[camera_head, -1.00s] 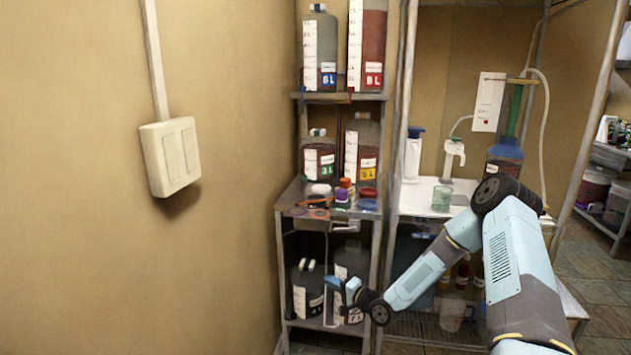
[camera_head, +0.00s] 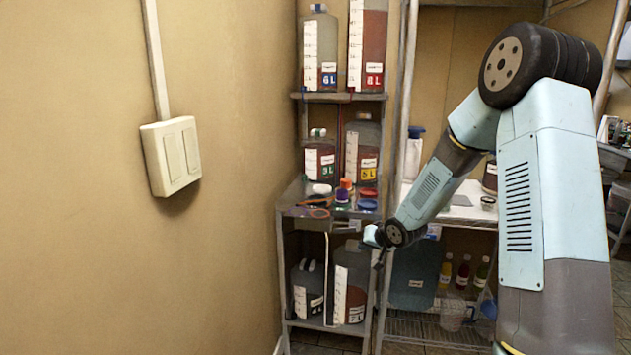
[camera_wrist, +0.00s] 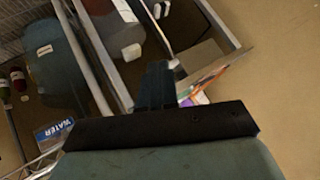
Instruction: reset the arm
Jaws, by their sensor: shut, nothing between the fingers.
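My gripper (camera_head: 371,237) is at the end of my blue and grey arm, in front of the narrow metal shelf's right post. It is just below the height of the middle shelf. In the wrist view its dark fingers (camera_wrist: 157,80) are together and hold nothing. My arm bends at a high elbow on the right and blocks part of the wider rack behind it.
The narrow shelf (camera_head: 341,97) holds large labelled bottles, with two dark bottles low down, one of them (camera_head: 351,285) below my gripper. Coloured caps (camera_head: 344,190) lie on its middle shelf. A wall switch (camera_head: 171,157) is on the left. The wall side is open.

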